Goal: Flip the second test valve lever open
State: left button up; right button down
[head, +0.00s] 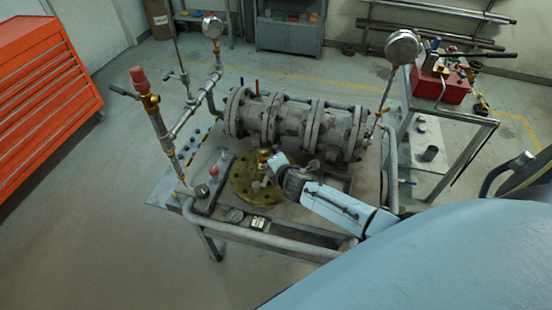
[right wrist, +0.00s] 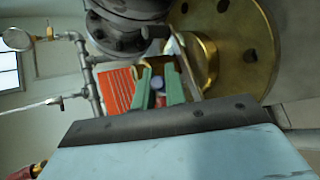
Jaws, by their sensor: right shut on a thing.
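My right gripper (head: 270,170) is at the front of the flanged gate valve (head: 290,122), beside a small brass fitting (head: 264,155) and over the round brass flange (head: 245,185). In the right wrist view its green fingers (right wrist: 158,75) are close together, shut on a small part that they mostly hide; it appears to be the test valve lever. The brass flange (right wrist: 232,45) fills the upper right of that view, with the grey valve body (right wrist: 125,35) beside it. Which way the lever points cannot be told. My left gripper is not in view.
The valve sits on a metal-framed table (head: 265,240). A pipe riser with a red cap (head: 139,74) and two gauges (head: 212,27) rise around it. A side stand holds a red toolbox (head: 440,82). An orange cabinet (head: 45,90) is at left; floor between is clear.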

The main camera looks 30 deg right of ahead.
dwell(0.4)
jog(key=c, duration=1.7)
grip_release()
jog(key=shift+a, duration=0.1)
jog(key=v, duration=1.3)
jog(key=shift+s+a+r, duration=0.1)
jog(key=shift+r, duration=0.05)
